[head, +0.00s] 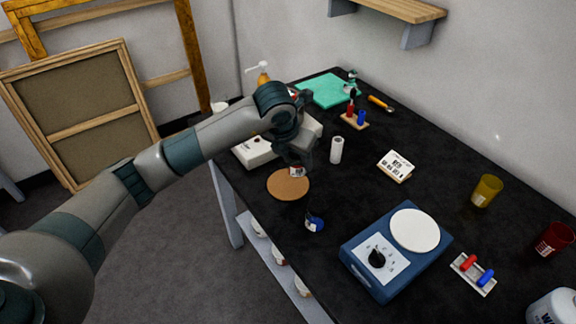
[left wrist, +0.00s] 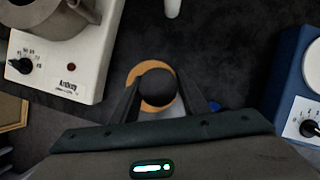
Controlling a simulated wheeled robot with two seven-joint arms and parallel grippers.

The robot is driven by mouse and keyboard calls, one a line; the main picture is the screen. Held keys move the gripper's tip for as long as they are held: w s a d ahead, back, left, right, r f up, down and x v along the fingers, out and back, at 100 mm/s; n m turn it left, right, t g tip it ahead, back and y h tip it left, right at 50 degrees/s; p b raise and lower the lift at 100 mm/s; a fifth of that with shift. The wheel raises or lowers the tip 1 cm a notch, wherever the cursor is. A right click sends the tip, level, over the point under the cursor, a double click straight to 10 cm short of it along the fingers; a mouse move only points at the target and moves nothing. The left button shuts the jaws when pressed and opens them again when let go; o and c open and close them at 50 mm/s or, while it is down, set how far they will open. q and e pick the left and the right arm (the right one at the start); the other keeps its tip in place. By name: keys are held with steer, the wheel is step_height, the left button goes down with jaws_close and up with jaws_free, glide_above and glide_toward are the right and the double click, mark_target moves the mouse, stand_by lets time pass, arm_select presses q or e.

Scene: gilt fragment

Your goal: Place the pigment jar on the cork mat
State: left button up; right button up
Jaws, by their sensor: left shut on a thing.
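My left gripper (head: 297,164) is shut on a small jar, and its fingers also show in the left wrist view (left wrist: 158,92). The jar (head: 297,172) shows a pale label low between the fingers in the head view. From above, its round dark lid (left wrist: 157,84) shows in the left wrist view. The round cork mat (head: 285,189) lies directly below the jar, and its rim shows around the lid in the left wrist view (left wrist: 135,74). I cannot tell whether the jar touches the mat. My right gripper is out of view.
A dark blue jar (head: 314,223) stands just in front of the mat. A white cylinder (head: 336,150) stands behind it to the right. A white appliance (left wrist: 70,58) is to the left, and a blue device with a white disc (head: 395,250) is to the right.

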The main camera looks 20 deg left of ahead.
mark_target(288, 169)
arm_select(q)
steer(key=shift+w+a+f+p, duration=0.15)
steer(key=shift+a+f, duration=0.25)
steer(key=shift+a, duration=0.3)
steer(key=shift+w+a+f+p, duration=0.15)
steer(key=shift+a+f, duration=0.25)
steer(key=shift+a, duration=0.25)
steer(key=shift+s, duration=0.1)
steer(key=shift+f+p, duration=0.95)
steer(key=shift+f, duration=1.05)
